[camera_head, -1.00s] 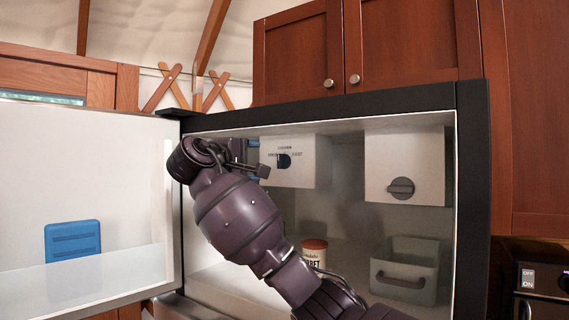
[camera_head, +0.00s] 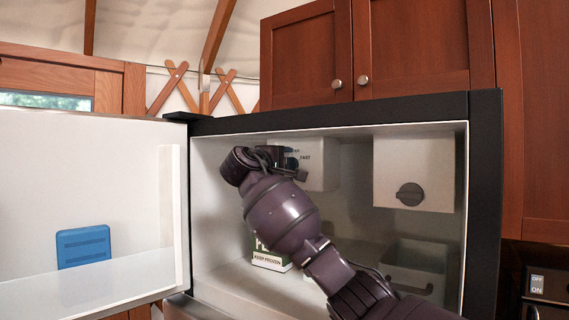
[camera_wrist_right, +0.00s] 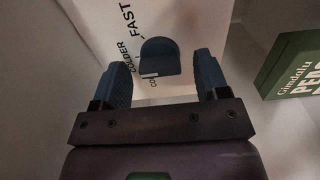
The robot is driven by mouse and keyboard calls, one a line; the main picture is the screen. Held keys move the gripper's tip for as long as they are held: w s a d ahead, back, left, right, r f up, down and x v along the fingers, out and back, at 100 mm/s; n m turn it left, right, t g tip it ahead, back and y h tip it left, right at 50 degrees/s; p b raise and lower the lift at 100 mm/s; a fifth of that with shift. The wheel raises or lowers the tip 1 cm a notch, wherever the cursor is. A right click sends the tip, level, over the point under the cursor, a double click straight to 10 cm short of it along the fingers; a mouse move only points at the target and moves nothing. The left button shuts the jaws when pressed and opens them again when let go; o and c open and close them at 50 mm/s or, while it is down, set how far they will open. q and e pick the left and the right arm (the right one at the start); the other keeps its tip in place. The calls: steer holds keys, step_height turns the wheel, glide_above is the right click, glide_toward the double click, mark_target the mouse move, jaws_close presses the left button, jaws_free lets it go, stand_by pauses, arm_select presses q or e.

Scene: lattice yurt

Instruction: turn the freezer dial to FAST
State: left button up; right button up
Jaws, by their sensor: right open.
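The freezer dial (camera_wrist_right: 160,56) is a dark blue knob on a white box (camera_head: 322,165) inside the open freezer. In the right wrist view its labels read FAST, COLDER and a partly hidden one starting "CO". A pale mark at the dial's lower edge lies beside that "CO" label. My right gripper (camera_wrist_right: 157,75) is open, with one finger on each side of the dial; I cannot tell whether they touch it. In the head view my gripper and wrist partly cover the dial and the box's left side. My left gripper is not in view.
A second white box with a grey knob (camera_head: 410,195) hangs at the right. A green-and-white carton (camera_head: 270,262) stands below my arm; it also shows in the wrist view (camera_wrist_right: 293,60). A grey bin (camera_head: 415,262) sits at the lower right. The open door (camera_head: 110,180) stands at the left.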

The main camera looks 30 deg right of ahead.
steer(key=c, duration=0.9)
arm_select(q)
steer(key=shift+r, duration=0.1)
